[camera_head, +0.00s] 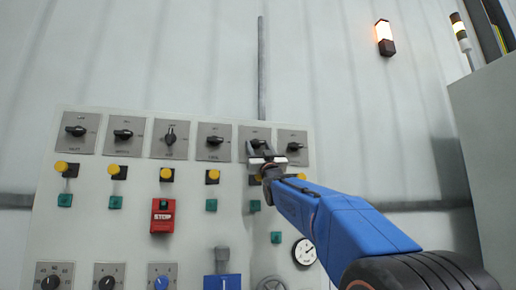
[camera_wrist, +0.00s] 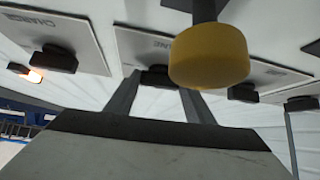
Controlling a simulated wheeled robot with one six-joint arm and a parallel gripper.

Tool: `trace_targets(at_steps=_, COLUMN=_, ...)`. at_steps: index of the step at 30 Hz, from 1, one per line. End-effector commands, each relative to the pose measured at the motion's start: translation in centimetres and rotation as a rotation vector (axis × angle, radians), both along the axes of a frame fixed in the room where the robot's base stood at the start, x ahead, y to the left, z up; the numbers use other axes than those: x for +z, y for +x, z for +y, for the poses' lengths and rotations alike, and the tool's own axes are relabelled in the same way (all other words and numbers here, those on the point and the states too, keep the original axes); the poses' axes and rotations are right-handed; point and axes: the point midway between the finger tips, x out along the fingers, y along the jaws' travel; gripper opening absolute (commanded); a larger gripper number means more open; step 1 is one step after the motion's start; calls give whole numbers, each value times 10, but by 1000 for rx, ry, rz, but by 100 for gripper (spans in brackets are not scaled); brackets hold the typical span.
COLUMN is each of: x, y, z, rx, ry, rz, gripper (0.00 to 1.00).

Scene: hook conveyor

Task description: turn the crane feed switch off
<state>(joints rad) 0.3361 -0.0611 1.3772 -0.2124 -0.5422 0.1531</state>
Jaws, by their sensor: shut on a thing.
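A pale control panel (camera_head: 140,219) carries a top row of grey plates with black rotary knobs. In the head view my gripper (camera_head: 261,151) is at the fifth plate from the left, and its jaws partly cover the black knob (camera_head: 257,142) there. In the wrist view the two fingers (camera_wrist: 158,90) stand either side of this black knob (camera_wrist: 156,77) and are shut on it. The knob's exact angle is partly hidden.
A yellow button (camera_wrist: 209,56) sticks out close in front of my fingers in the wrist view. Below the knobs are green buttons (camera_head: 211,205) and a red stop box (camera_head: 163,216). A lamp (camera_head: 384,38) glows on the wall.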

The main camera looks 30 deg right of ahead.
Motion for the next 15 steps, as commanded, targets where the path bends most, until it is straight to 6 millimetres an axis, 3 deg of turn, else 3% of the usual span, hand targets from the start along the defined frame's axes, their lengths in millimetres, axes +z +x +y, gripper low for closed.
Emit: trace_targets(at_steps=15, x=1, y=-2, z=-7, rx=-3, ry=-311, rz=90, gripper=26)
